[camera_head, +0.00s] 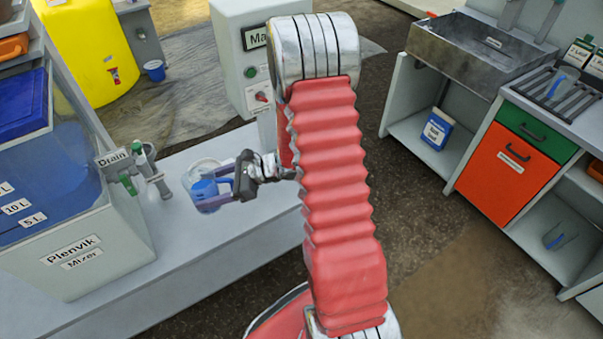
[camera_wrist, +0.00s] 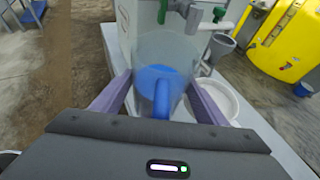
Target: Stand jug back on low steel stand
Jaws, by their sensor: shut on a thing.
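A clear jug (camera_wrist: 165,50) with a blue handle and what looks like blue liquid inside stands out in the wrist view. It also shows in the head view (camera_head: 204,190), partly hidden by my gripper (camera_head: 214,192). My gripper's two purple-grey fingers are shut on the jug, one on each side, and hold it roughly upright. The jug is over the low grey platform (camera_head: 235,225), near the mixer's drain taps (camera_head: 140,160). I cannot tell whether its base touches anything. I cannot clearly pick out a separate steel stand.
A round whitish dish (camera_wrist: 218,100) lies on the platform beside the jug. The Plenvik mixer tank (camera_head: 90,250) stands left, a grey control box (camera_head: 245,60) behind. A yellow tank (camera_head: 85,50) and a small blue cup (camera_head: 154,70) are farther back. A sink bench (camera_head: 470,50) stands right.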

